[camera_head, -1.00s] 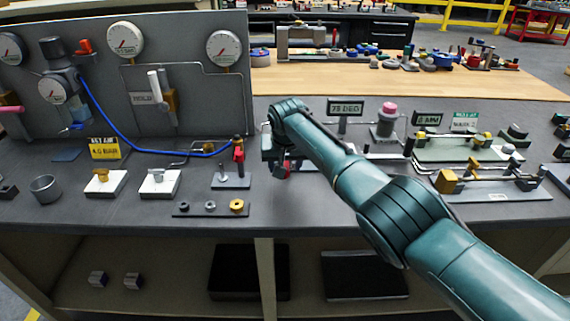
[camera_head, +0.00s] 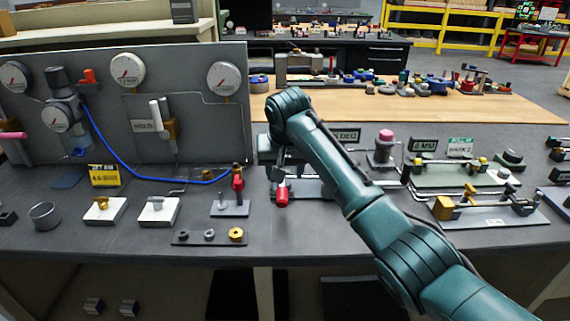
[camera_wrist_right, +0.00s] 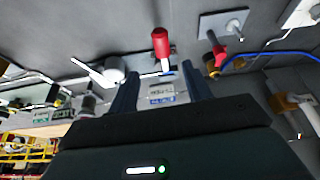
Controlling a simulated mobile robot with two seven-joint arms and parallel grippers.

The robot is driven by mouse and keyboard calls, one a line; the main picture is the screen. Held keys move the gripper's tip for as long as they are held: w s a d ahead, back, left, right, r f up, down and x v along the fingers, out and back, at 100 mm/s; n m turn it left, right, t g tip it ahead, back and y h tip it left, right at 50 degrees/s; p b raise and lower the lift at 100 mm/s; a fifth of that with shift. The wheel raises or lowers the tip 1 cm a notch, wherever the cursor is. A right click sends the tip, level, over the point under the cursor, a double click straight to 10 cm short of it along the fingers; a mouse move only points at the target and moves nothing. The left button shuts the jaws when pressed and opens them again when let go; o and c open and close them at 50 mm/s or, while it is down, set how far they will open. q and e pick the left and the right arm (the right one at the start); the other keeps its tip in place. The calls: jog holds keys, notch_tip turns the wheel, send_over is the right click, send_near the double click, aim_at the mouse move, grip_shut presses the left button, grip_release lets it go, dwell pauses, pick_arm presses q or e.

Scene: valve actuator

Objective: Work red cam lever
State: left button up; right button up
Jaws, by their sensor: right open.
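A red lever handle (camera_head: 282,195) stands at the front of a small grey fixture (camera_head: 312,188) in the middle of the bench. In the right wrist view the red handle (camera_wrist_right: 160,42) points away from a metal pivot, just beyond the fingertips. A pale labelled block (camera_wrist_right: 161,93) shows between the fingers. My right gripper (camera_wrist_right: 158,82) is open, its two dark fingers apart, and nothing is gripped. In the head view its wrist hangs just behind the red handle, and the arm hides part of the fixture. My left gripper is not in view.
A second red-handled lever (camera_head: 237,180) on a grey plate stands just left. A tray of small rings (camera_head: 210,237) lies in front of it. A gauge panel (camera_head: 190,110) with a blue hose rises behind left. A green-plated fixture (camera_head: 455,177) stands right.

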jog(key=shift+v, duration=1.25)
